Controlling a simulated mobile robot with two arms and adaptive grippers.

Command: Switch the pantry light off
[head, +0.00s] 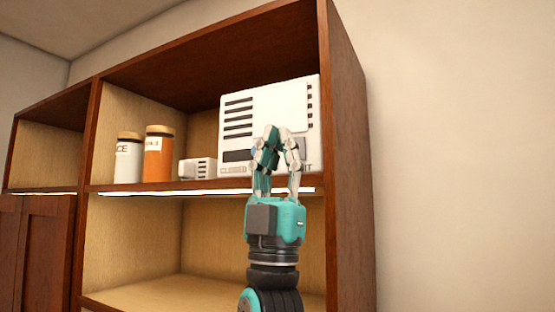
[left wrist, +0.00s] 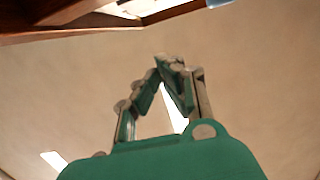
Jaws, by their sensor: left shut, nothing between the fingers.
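The pantry light is a lit white strip (head: 150,192) under the middle shelf of the wooden cabinet; it glows. I cannot make out a switch for it in either view. My left gripper (head: 277,132) is upright in front of the right part of the shelf, its shut fingers empty and overlapping a large white box (head: 270,103). I cannot tell whether it touches anything. In the left wrist view the fingertips (left wrist: 172,64) come together against a plain pale surface. My right gripper is in neither view.
A small white box (head: 197,168), an orange jar (head: 159,155) and a white jar (head: 128,160) stand on the middle shelf (head: 110,187). The cabinet's right side panel (head: 349,160) is dark wood. The wall (head: 460,150) to its right is bare.

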